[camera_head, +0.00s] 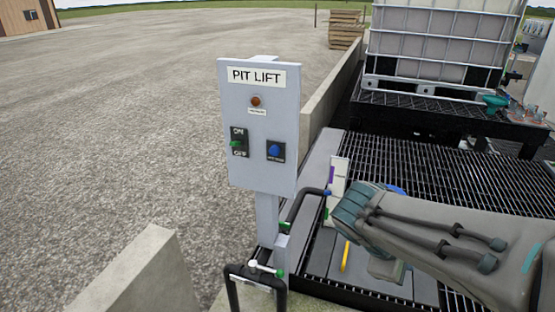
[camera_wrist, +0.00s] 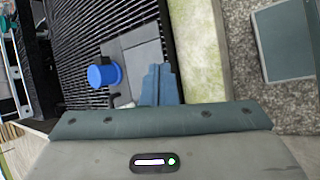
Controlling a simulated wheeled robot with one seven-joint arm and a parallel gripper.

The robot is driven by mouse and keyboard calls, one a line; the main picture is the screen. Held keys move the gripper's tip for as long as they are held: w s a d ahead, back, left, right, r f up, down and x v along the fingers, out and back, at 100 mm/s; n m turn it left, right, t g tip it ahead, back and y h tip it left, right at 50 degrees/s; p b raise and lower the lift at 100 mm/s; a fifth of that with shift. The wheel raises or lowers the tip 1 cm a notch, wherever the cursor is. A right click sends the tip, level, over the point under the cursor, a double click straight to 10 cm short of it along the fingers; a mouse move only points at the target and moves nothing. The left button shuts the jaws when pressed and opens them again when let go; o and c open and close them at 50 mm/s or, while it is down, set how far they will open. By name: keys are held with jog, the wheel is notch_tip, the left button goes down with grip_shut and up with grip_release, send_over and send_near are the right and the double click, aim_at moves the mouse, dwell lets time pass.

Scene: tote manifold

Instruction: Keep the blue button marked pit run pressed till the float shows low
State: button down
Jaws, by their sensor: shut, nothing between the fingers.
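The grey PIT LIFT panel (camera_head: 262,90) stands upright on a post in the head view. The blue button (camera_head: 275,151) is at its lower right; its small label is too small to read. An amber-brown lamp (camera_head: 256,101) sits above. A narrow white board (camera_head: 339,168) with a purple mark stands behind the panel; I cannot tell whether it is the float gauge. My gripper (camera_wrist: 160,84) is shut and empty in the wrist view. My arm is right of the panel, apart from the button.
A low concrete wall (camera_head: 140,275) is at the front left. Black grating (camera_head: 460,170) lies right of the panel, with a caged white tank (camera_head: 440,40) beyond. A bent black pipe (camera_head: 292,212) rises close to the post. A blue cylinder (camera_wrist: 103,75) shows in the wrist view.

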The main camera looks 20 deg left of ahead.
aim_at(273, 153)
jog(key=w+a+r+n+t+h, duration=0.1)
jog(key=w+a+r+n+t, duration=0.1)
jog(key=w+a+n+t, duration=0.4)
jog(key=a+r+n+t+y+b, duration=0.1)
jog(key=a+r+n+t+y, duration=0.1)
jog(key=a+n, duration=0.5)
jog(key=s+a+r+n+t+y+b, duration=0.1)
jog(key=a+n+t+y, duration=0.3)
jog(key=a, duration=1.6)
jog(key=n+t, duration=0.1)
jog(key=n, duration=0.3)
jog(key=shift+s+r+t, duration=0.15)
jog(key=shift+r+t, duration=0.15)
jog(key=shift+r, duration=0.1)
jog(key=w+p, duration=0.1)
jog(key=w, duration=0.3)
jog(key=w+p, duration=0.1)
jog(key=w, duration=0.4)
jog(key=w+d, duration=0.1)
jog(key=w, duration=0.3)
jog(key=shift+w+d+p, duration=0.1)
jog(key=shift+w+p, duration=0.15)
jog(key=shift+p, duration=0.15)
jog(key=shift+w, duration=0.3)
jog(key=shift+w, duration=0.1)
